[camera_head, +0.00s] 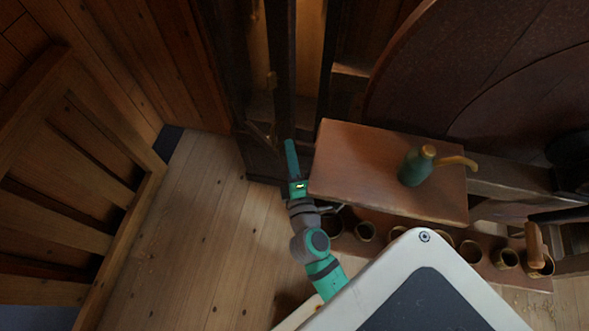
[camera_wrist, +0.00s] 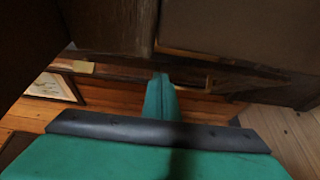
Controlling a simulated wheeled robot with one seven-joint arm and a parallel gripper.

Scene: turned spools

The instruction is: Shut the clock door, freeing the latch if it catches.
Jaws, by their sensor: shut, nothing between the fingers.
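The tall dark wooden case (camera_head: 262,165), which looks like the clock, stands at top centre in the head view. A narrow dark upright (camera_head: 281,60) in front of its lighter interior looks like the door seen nearly edge-on and standing ajar, with a small brass-coloured fitting (camera_head: 271,80) beside it. The latch cannot be made out. My gripper (camera_head: 291,148) is low in front of the case, pointing towards it. In the wrist view its teal fingers (camera_wrist: 161,92) are together and empty, below dark wooden panels (camera_wrist: 115,25). Whether they touch the wood cannot be told.
Several round cups (camera_head: 470,252) sit on a low shelf beneath. A large round wooden disc (camera_head: 430,70) stands behind. Slatted wood (camera_head: 70,170) lines the left; floor (camera_head: 195,215) between is clear.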

